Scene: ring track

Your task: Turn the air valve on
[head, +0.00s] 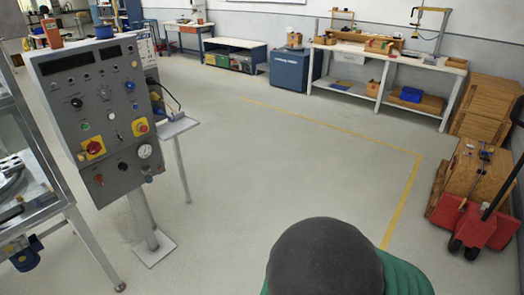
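A grey control panel (95,115) stands on a post at the left of the head view, tilted a little. A small red handle (99,180) sits at its lower left, and a round white pressure gauge (145,151) at its lower right. A black knob (122,166) is between them. I cannot tell for sure which of these is the air valve, or how it is set. Two yellow-backed red switches (93,148) and several small knobs and buttons are also on the panel face. Neither of my grippers is in view.
A metal-framed machine (70,215) stands at the left edge. A small shelf on a leg (178,128) is right of the panel. Workbenches (390,60) and a blue cabinet (296,70) line the back. A red pallet truck (475,225) stands right.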

